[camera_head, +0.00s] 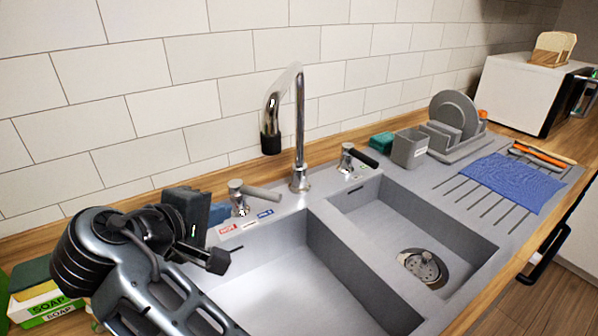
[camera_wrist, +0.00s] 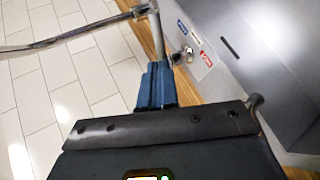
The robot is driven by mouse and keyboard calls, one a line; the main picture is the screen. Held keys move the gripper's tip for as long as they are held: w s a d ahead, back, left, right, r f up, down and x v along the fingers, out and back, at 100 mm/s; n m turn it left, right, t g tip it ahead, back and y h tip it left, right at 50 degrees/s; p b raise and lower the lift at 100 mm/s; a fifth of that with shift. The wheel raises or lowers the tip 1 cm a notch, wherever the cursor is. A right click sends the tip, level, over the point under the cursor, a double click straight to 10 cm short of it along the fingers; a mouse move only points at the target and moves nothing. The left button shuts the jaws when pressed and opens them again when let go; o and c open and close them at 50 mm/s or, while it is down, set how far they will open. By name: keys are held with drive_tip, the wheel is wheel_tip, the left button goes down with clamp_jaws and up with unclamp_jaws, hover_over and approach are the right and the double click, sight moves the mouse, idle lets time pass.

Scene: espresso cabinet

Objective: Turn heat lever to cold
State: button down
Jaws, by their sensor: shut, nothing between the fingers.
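The heat lever (camera_head: 238,198) is the left metal lever on the sink's back rim, with its grey handle pointing right towards the tap. A red label (camera_head: 228,229) and a blue label (camera_head: 265,214) sit in front of its base. My gripper (camera_head: 196,203) is just left of the lever, its fingers shut and empty. In the wrist view the blue fingers (camera_wrist: 157,78) are close to the lever's base (camera_wrist: 188,53); a grey bar beyond the fingertips looks like its handle. Whether fingers and lever touch cannot be told.
The tall tap (camera_head: 300,130) and a second lever (camera_head: 347,158) with a black handle stand to the right. The tiled wall is close behind. A dish rack (camera_head: 455,150) and blue cloth (camera_head: 513,181) lie farther right. A soap box (camera_head: 45,308) is at bottom left.

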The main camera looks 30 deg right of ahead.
sight(264, 197)
drive_tip(key=p+x, duration=0.2)
drive_tip(key=x, duration=1.2)
drive_tip(key=shift+s+d+r+p, duration=0.1)
drive_tip(key=shift+s+d+p, duration=0.1)
drive_tip(key=shift+p, duration=0.15)
